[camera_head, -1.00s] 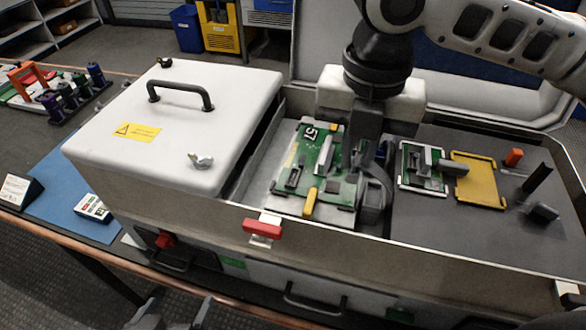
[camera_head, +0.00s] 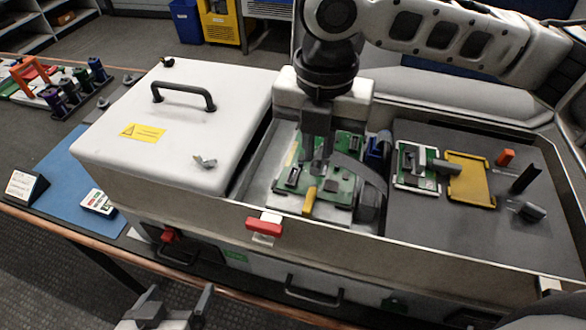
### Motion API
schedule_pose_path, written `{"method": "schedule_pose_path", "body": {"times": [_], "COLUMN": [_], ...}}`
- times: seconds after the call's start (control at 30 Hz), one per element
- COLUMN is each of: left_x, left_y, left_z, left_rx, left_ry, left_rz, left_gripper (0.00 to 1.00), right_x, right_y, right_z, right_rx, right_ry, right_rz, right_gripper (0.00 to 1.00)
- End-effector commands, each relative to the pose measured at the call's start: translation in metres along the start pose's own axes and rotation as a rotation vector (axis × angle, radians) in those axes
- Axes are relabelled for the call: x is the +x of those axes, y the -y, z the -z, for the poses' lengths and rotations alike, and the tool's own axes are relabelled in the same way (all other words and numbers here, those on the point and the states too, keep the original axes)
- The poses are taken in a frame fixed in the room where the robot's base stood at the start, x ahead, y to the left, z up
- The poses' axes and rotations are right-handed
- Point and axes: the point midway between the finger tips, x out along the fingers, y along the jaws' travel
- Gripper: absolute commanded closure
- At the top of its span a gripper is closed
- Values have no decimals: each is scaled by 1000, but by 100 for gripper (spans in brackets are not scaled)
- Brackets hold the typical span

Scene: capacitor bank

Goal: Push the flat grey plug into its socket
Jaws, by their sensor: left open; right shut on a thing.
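My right gripper (camera_head: 317,150) comes down over the green board (camera_head: 346,146) in the open bay and is shut on the flat grey plug (camera_head: 318,167). Little of the plug shows between and below the fingers. Its flat grey ribbon cable (camera_head: 362,171) arcs from the gripper to the right and down the board's right side. Dark sockets lie on the board, one at its left (camera_head: 293,177) and one near the middle (camera_head: 332,186). I cannot tell whether the plug touches a socket. My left gripper (camera_head: 177,308) is open and empty at the bottom edge, outside the case.
A white lid (camera_head: 200,125) with a black handle covers the left of the case. A yellow lever (camera_head: 309,201) stands at the board's front. To the right are a small green board (camera_head: 416,180), a yellow frame (camera_head: 468,190) and loose parts. A red latch (camera_head: 264,224) sits on the front wall.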

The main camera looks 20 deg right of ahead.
Motion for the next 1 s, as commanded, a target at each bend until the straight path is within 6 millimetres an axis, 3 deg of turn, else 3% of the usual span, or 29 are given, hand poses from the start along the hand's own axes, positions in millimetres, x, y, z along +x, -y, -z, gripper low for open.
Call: {"method": "schedule_pose_path", "body": {"times": [0.7,1.0], "left_x": [-3,-3], "left_y": [-1,-1], "left_z": [4,4], "left_rx": [0,0], "left_ry": [0,0], "left_rz": [0,0], "left_gripper": [11,11], "right_x": [0,0], "right_y": [-35,-36], "right_z": [1,0], "right_rx": [-1,0], "right_ry": [-1,-1], "right_rz": [0,0], "right_gripper": [100,100]}}
